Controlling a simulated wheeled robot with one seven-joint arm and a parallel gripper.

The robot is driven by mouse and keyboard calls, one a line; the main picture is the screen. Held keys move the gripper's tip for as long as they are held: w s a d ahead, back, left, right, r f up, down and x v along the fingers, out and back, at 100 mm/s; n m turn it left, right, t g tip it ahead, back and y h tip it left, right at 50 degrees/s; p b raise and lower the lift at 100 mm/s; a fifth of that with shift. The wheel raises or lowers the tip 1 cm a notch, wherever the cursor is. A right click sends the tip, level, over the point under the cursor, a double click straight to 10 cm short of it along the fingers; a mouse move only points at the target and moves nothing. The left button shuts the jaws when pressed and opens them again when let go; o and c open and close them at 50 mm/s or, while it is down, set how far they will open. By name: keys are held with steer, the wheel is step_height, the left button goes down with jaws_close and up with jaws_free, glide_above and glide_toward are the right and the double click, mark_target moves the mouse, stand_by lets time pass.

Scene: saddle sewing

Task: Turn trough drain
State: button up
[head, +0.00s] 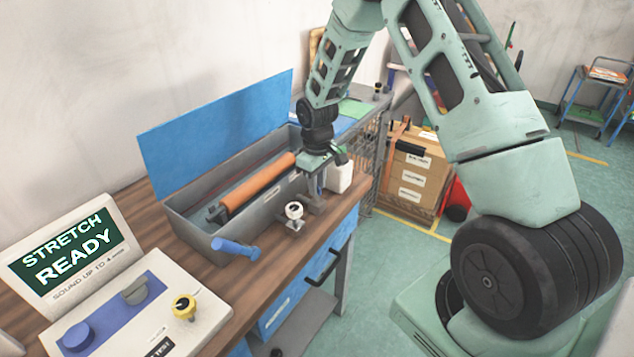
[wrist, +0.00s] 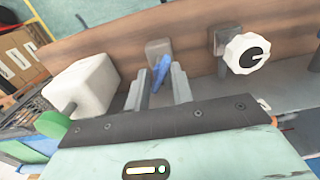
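The trough (head: 240,215) is a long grey box on the wooden bench, with its blue lid raised. A small blue lever (wrist: 161,72), which may be the drain handle, sits on a grey plate (wrist: 157,47) in the wrist view. My gripper (head: 314,205) is at the trough's front side; in the wrist view its two fingers (wrist: 159,92) are apart, with the lever between their tips. I cannot tell whether either finger touches the lever. In the head view my gripper hides this lever.
A white knob (head: 294,211) stands close beside my gripper; it also shows in the wrist view (wrist: 247,53). A white container (head: 340,175) is on the other side. An orange roller (head: 258,187) lies inside the trough.

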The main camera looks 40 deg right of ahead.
jaws_close()
steer(key=shift+r, duration=0.1)
stand_by(0.8)
steer(key=shift+o, duration=2.4)
jaws_free()
step_height(320, 180, up, 17)
steer(key=b, duration=0.3)
steer(key=shift+r, duration=0.2)
steer(key=shift+c, duration=0.2)
